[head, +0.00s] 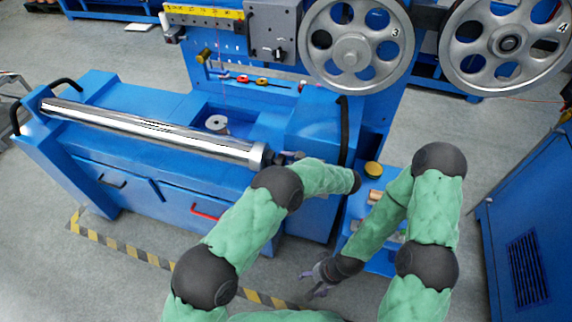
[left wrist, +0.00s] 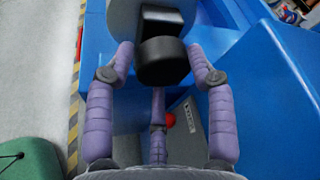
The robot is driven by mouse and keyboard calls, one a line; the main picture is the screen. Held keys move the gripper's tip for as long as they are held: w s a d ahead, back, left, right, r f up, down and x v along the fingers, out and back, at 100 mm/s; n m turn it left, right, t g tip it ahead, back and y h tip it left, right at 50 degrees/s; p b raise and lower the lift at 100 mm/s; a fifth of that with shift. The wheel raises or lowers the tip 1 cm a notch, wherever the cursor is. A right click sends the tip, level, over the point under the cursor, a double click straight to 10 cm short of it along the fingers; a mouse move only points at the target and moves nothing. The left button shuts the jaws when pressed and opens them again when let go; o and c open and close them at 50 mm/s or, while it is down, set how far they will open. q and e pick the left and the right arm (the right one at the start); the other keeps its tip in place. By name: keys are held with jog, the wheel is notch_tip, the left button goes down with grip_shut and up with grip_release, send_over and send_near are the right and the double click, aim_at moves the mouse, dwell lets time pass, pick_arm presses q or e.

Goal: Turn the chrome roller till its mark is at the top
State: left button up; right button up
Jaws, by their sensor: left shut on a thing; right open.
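The chrome roller (head: 150,128) lies level across the blue bench, running from upper left to lower right in the head view. I cannot pick out its mark among the dark streaks and reflections. My left gripper (head: 287,157) is at the roller's right end, partly hidden by my own arm. In the left wrist view, its purple fingers are shut around a black round knob (left wrist: 162,62) in front of a grey disc (left wrist: 126,18). My right gripper (head: 320,276) is open and empty, low over the floor, away from the roller.
The blue bench (head: 115,160) has drawers and a black-and-yellow floor strip (head: 130,250) before it. Two large spoked pulleys (head: 357,48) stand at the back right. A blue side table (head: 382,263) with small parts is beside my right arm. A blue cabinet (head: 530,215) stands far right.

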pick_arm(q)
jog(key=n+b, duration=0.1)
jog(key=b, duration=0.1)
jog(key=n+t+b, duration=0.1)
jog(key=n+b, duration=0.1)
jog(key=shift+a+r+t, duration=0.1)
jog(key=shift+a+t, duration=0.05)
jog(key=shift+t, duration=0.15)
jog(key=shift+n+t+y+b, duration=0.4)
jog(key=shift+n+b, duration=0.4)
jog(key=shift+n, duration=0.2)
jog(key=shift+r, duration=0.1)
jog(key=o, duration=1.1)
jog(key=shift+a, duration=0.1)
jog(key=shift+c, duration=0.2)
jog(key=shift+s, duration=0.1)
jog(key=shift+s+f, duration=0.1)
jog(key=shift+f, duration=0.1)
jog(key=v, duration=0.7)
jog(key=shift+d, duration=0.25)
